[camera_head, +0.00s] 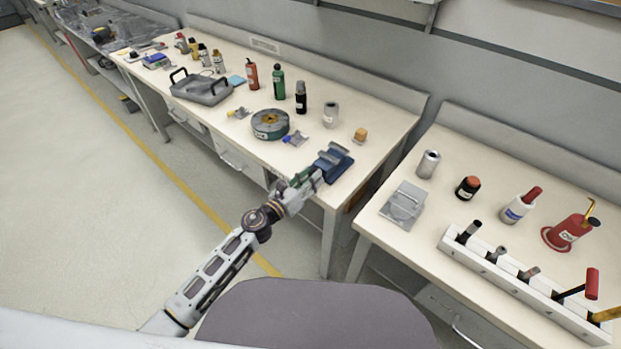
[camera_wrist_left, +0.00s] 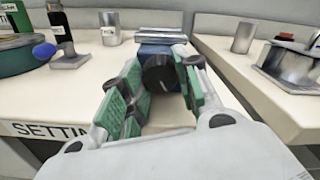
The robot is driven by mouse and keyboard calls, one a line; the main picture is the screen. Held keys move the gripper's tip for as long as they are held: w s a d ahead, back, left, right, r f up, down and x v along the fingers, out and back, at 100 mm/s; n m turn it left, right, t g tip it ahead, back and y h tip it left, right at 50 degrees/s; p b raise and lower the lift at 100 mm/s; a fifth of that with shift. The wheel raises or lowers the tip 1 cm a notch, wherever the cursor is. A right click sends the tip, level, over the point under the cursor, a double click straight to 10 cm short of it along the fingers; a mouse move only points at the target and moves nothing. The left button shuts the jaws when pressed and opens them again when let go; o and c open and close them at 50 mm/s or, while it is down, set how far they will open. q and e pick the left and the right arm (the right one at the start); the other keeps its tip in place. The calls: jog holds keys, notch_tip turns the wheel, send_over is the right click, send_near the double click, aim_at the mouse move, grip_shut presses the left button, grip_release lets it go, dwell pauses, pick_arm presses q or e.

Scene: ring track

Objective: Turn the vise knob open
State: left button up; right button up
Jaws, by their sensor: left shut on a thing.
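The blue vise (camera_head: 338,158) sits at the front right corner of the left workbench. In the left wrist view the vise (camera_wrist_left: 160,36) is straight ahead, with its round dark knob (camera_wrist_left: 158,73) facing me. My left gripper (camera_head: 312,177) reaches in from the front, at the bench edge. In the left wrist view its green-padded fingers (camera_wrist_left: 162,84) stand on both sides of the knob, shut on it. The gripper hides the knob in the head view. My right gripper is not in view.
A round green tin (camera_head: 270,124), a bottle row including a green bottle (camera_head: 279,82), and a grey tray (camera_head: 201,88) stand on the left bench. A gap separates it from the right bench, which holds a white tool rack (camera_head: 500,278) and a red can (camera_head: 570,231).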

pick_arm(q)
jog(key=o, duration=1.1)
jog(key=shift+c, duration=0.2)
jog(key=v, duration=1.2)
dwell(0.3)
